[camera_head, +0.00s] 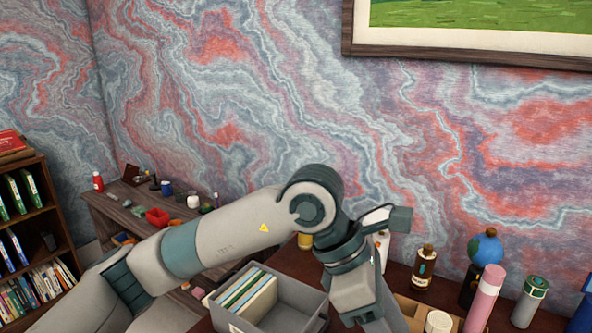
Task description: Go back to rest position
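My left arm comes in from the lower left and bends down at the wrist near the middle of the view. The body of my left gripper (366,308) points down at the bottom edge, between a grey file box and a brown box. Its fingertips are cut off by the frame, so I cannot tell whether it is open or holds anything. My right arm and gripper are not in view.
The grey box (296,297) with upright folders stands left of my gripper. A brown box (409,309), brown bottle (424,268), small globe (486,248), pink bottle (484,300) and green-lidded container (529,302) stand to the right. A cluttered side table (112,213) and bookshelf stand left.

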